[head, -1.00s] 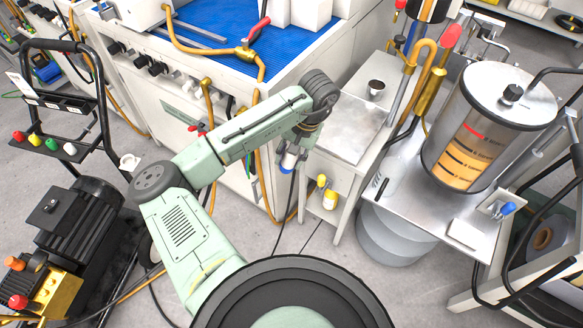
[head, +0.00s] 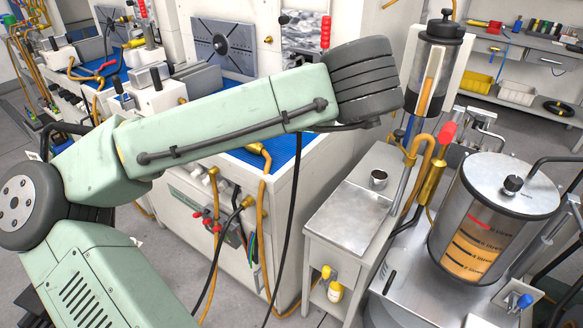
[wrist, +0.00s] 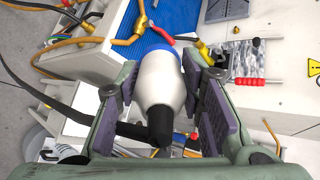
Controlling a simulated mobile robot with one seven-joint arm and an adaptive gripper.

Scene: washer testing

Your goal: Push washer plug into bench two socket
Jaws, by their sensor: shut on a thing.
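The washer plug (wrist: 163,90) is white with a blue front end and a black rear end. In the wrist view it lies between the purple pads of my gripper (wrist: 161,76), which is shut on it. Its blue end points away from my wrist, toward a blue bench surface. A black cable (wrist: 75,107) runs from the plug's rear off to the left. In the head view my arm hides the gripper and plug, and a black cable (head: 291,215) hangs below the arm. I cannot make out the bench two socket in either view.
A white bench (head: 275,215) with a blue top stands behind my arm, with hoses and fittings on its front. A small metal side table (head: 349,212) and a clear cylinder tank (head: 492,215) stand to the right.

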